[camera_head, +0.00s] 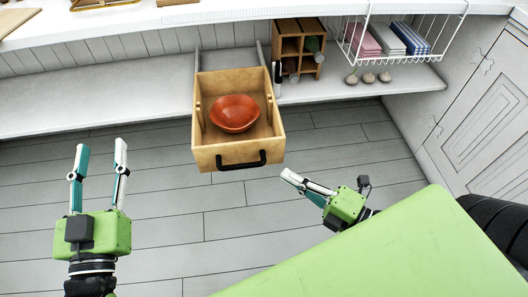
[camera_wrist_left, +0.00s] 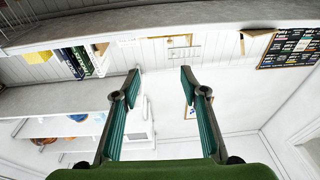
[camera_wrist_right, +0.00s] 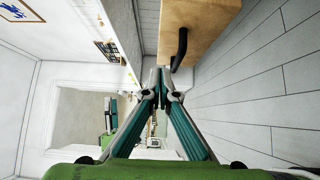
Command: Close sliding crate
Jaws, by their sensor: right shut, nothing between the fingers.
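The sliding crate (camera_head: 203,158) is a light wooden box on rails, pulled out from the low white shelf. It has a black handle (camera_head: 242,161) on its front face, and a red-orange bowl (camera_head: 235,113) sits inside. My right gripper (camera_head: 287,175) is shut and empty, just to the right of the crate's front and apart from the handle. The right wrist view shows the crate's wooden front (camera_wrist_right: 190,30) and black handle (camera_wrist_right: 180,50) beyond the fingertips. My left gripper (camera_head: 102,146) is open and empty, left of the crate above the floor.
A wooden cubby rack (camera_head: 288,45) stands on the shelf right of the crate, with a dark bottle beside it. A white wire basket (camera_head: 378,58) holds folded cloths, above several small round objects. A white cabinet (camera_head: 480,120) stands at right. The floor (camera_head: 180,215) before the crate is clear.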

